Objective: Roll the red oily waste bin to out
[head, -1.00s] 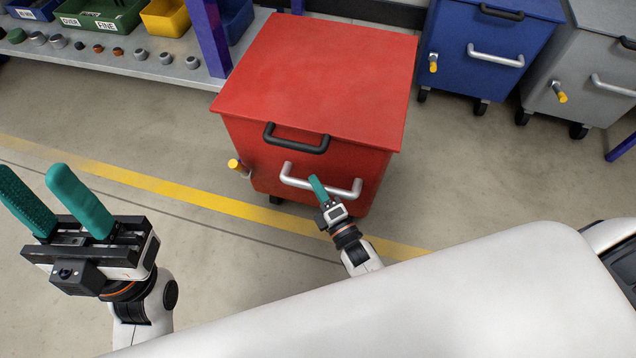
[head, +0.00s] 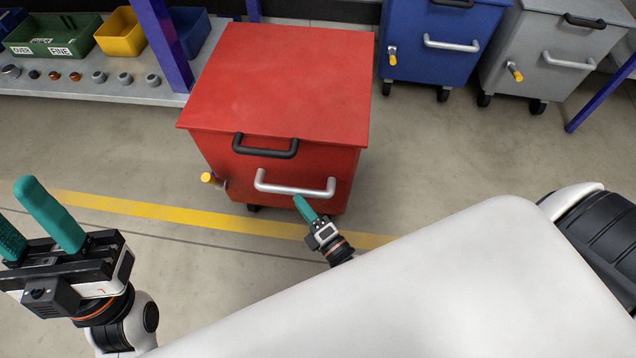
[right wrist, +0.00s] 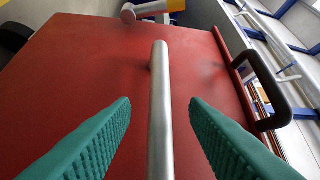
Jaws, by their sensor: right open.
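The red bin (head: 280,85) stands upright on the floor, lid closed. It has a black lid handle (head: 265,152) and a silver front handle (head: 295,188). A yellow-tipped lever (head: 208,178) sticks out at its left side. My right gripper (head: 302,205) is at the silver handle, close below it in the head view. In the right wrist view its green fingers (right wrist: 160,104) are open, with the silver bar (right wrist: 160,80) running between them and gaps on both sides. My left gripper (head: 28,240) is open and empty at the lower left, partly cut off. No "out" marking shows.
A blue bin (head: 430,60) and a grey bin (head: 545,70) stand at the back right. A shelf (head: 110,90) with coloured boxes and a purple post (head: 165,45) are at the left. A yellow line (head: 150,207) crosses the floor. Floor right of the red bin is clear.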

